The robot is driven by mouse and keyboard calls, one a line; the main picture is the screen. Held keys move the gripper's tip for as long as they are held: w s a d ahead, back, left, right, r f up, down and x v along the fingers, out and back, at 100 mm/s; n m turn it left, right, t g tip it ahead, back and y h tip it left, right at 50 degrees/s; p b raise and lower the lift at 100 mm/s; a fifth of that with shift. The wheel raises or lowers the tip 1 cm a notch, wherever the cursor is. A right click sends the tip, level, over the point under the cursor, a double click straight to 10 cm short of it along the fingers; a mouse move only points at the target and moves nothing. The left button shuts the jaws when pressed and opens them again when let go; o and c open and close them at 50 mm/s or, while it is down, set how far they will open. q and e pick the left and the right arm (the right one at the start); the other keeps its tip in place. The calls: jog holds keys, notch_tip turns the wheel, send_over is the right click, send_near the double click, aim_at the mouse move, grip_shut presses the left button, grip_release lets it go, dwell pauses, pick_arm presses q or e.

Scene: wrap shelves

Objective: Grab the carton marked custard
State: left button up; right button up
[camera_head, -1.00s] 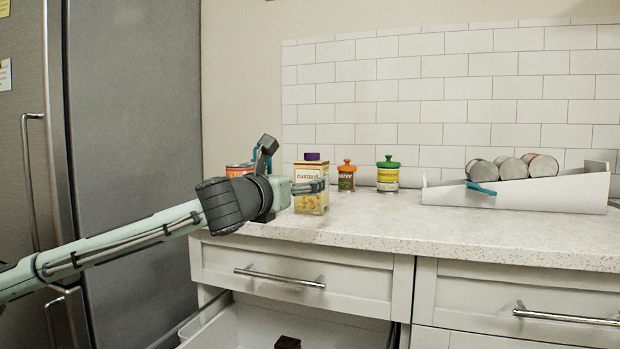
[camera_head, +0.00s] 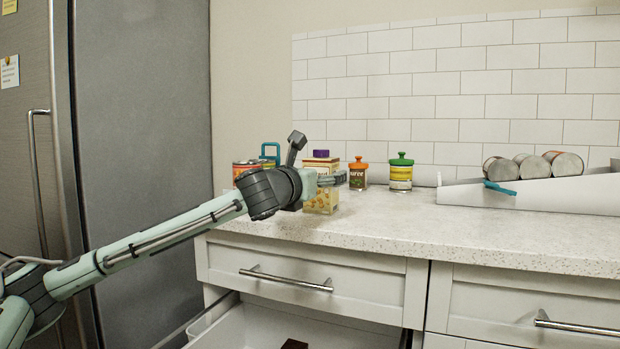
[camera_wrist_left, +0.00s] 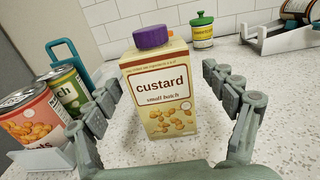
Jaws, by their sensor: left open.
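The custard carton (camera_head: 321,200) is cream and red with a purple cap and stands upright on the counter, partly hidden behind my left gripper in the head view. In the left wrist view the carton (camera_wrist_left: 165,92) faces me with its label readable. My left gripper (camera_head: 338,179) is open; in the wrist view its fingers (camera_wrist_left: 172,105) are spread, one on each side of the carton, with gaps showing. My right gripper is not in view.
Cans (camera_wrist_left: 32,117) and a teal-handled item (camera_head: 270,153) stand left of the carton. An orange-lidded jar (camera_head: 358,174) and a green-lidded jar (camera_head: 400,173) stand to its right. A white rack (camera_head: 560,194) holds several cans. A drawer (camera_head: 300,330) below is open.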

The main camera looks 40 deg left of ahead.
pick_arm(q)
jog(key=shift+x, duration=1.35)
jog(key=shift+c, duration=0.2)
jog(key=c, duration=1.7)
